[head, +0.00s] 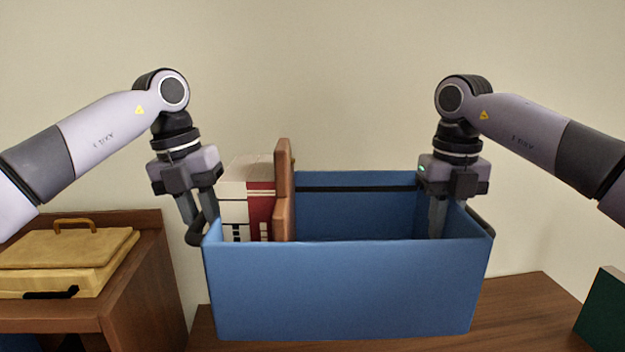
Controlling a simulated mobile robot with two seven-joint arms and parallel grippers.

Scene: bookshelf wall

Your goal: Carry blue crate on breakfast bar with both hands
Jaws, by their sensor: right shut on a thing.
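The blue crate (345,290) is in the middle of the head view, upright, with its front wall facing me. White and red books (247,200) and a brown wooden piece (284,190) stand in its left part; their lower ends are hidden by the front wall. My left gripper (198,220) is at the crate's left end, fingers pointing down by the dark handle; its grip there is unclear. My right gripper (447,222) is shut on the crate's right end wall, one finger showing inside the crate.
A brown wooden surface (525,315) lies below and behind the crate. A yellow case (65,255) rests on a wooden cabinet (150,270) at left. A dark green object (606,315) is at the right edge. A plain wall stands behind.

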